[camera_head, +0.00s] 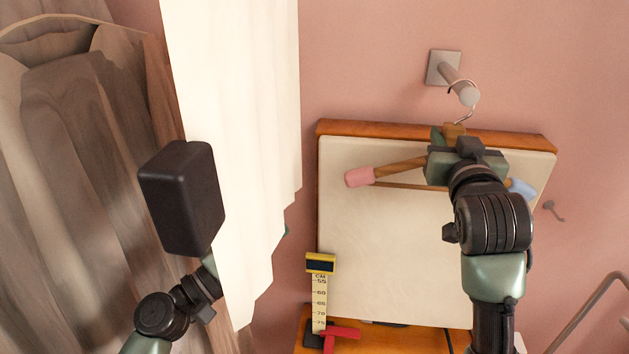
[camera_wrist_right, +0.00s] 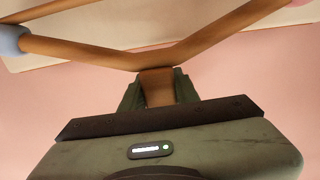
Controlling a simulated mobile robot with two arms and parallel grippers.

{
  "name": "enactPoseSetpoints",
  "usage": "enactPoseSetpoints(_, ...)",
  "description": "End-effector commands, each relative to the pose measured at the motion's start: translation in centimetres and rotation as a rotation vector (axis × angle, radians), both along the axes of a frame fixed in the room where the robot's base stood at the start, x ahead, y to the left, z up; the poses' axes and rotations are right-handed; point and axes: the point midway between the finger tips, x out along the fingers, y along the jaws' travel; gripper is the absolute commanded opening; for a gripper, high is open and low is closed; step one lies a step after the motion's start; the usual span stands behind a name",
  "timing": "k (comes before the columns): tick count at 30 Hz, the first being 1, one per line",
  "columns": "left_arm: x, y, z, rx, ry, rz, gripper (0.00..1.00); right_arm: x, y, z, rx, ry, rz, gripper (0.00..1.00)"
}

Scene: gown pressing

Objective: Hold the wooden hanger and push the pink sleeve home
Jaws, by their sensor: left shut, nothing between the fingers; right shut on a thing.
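The wooden hanger (camera_head: 400,167) is in front of the pale board, with its metal hook by the wall peg. The pink sleeve (camera_head: 359,176) sits on its left end in the head view and barely shows at the top right of the wrist view (camera_wrist_right: 300,2). A blue sleeve (camera_head: 521,188) is on the other end. My right gripper (camera_head: 454,140) is shut on the hanger's middle, as the right wrist view (camera_wrist_right: 157,88) shows. My left gripper (camera_head: 287,229) is shut and empty, almost wholly hidden behind the white cloth, apart from the pink sleeve.
The white cloth (camera_head: 235,100) hangs between my left arm and the board (camera_head: 370,250). Grey-brown gowns (camera_head: 70,170) hang at the left. The wall peg (camera_head: 460,88) juts out above the board. A ruler (camera_head: 319,295) with a yellow head and a red-handled thing (camera_head: 342,334) are below.

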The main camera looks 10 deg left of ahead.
Motion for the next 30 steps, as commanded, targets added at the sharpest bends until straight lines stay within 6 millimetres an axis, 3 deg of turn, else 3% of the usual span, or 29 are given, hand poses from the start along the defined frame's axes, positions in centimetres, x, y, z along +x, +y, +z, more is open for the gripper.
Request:
enactPoseSetpoints(7,0.0,0.0,0.0,0.000,0.000,0.000,0.00,0.0,0.0,-0.1,-0.001,0.003,0.000,0.00)
enactPoseSetpoints(8,0.0,0.0,0.0,0.000,0.000,0.000,0.00,0.0,0.0,-0.1,0.000,0.003,0.000,0.36)
enactPoseSetpoints(10,0.0,0.0,0.0,0.000,0.000,0.000,0.00,0.0,0.0,-0.1,0.000,0.002,0.000,0.56)
enactPoseSetpoints(20,0.0,0.0,0.0,0.000,0.000,0.000,0.00,-0.1,0.0,0.0,0.000,0.000,0.000,0.56)
enactPoseSetpoints(30,0.0,0.0,0.0,0.000,0.000,0.000,0.00,-2.7,0.0,0.0,0.000,-0.001,0.001,0.56)
